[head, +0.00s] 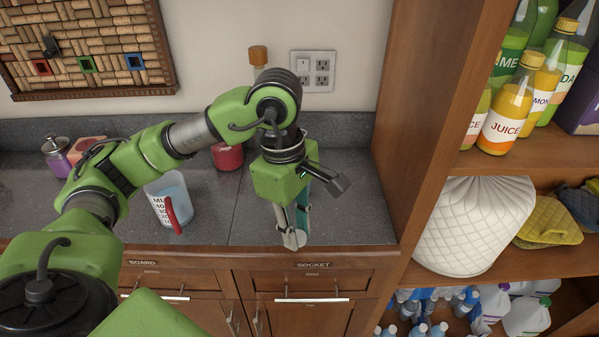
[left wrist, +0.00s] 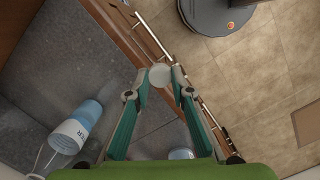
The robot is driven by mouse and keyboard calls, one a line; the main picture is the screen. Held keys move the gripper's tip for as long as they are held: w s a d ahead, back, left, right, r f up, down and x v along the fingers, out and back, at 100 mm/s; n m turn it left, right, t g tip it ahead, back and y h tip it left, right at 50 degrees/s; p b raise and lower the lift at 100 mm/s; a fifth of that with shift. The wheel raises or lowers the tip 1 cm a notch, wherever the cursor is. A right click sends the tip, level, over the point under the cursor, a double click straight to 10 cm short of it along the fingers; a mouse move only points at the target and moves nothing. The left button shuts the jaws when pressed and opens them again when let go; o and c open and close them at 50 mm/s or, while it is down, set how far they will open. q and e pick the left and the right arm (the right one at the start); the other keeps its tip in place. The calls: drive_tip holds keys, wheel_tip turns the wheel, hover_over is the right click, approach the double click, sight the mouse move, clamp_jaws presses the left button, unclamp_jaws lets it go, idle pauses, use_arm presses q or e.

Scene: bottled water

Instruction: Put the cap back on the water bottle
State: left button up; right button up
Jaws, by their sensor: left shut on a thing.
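My left gripper (head: 293,238) points down over the front edge of the grey counter, above the SOCKET drawer. In the left wrist view its fingertips (left wrist: 160,80) are shut on a small round white cap (left wrist: 160,76). A bottle-like thing with blue and a white lettered band (left wrist: 72,132) shows on the counter at the lower left there; whether it stands or lies I cannot tell. A small blue thing (left wrist: 181,154) shows between the finger bases, mostly hidden by my wrist. In the head view no open water bottle shows clearly on the counter. My right gripper is out of view.
A measuring cup (head: 165,203) with a red handle stands left of my gripper. A red thing (head: 227,157) is behind my arm. The wooden shelf side (head: 425,130) rises close on the right. Drawer handles (head: 312,300) stick out below the counter edge.

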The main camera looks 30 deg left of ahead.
use_arm(q)
drive_tip(key=m, duration=0.3)
drive_tip(key=d+f+m, duration=0.1)
drive_tip(key=shift+s+m+g, duration=0.25)
drive_tip(key=shift+m+g, duration=0.05)
drive_tip(key=shift+m, duration=0.1)
drive_tip(key=m, duration=0.3)
drive_tip(key=f+m, duration=0.1)
drive_tip(key=shift+s+d+m+y, duration=0.25)
drive_tip(key=shift+d+m+y, duration=0.05)
drive_tip(key=shift+d, duration=0.1)
drive_tip(key=m, duration=0.2)
drive_tip(key=f+m, duration=0.1)
drive_tip(key=m, duration=0.2)
drive_tip(key=s+d+m, duration=0.1)
drive_tip(key=m, duration=0.2)
drive_tip(key=shift+f+g+y, duration=0.4)
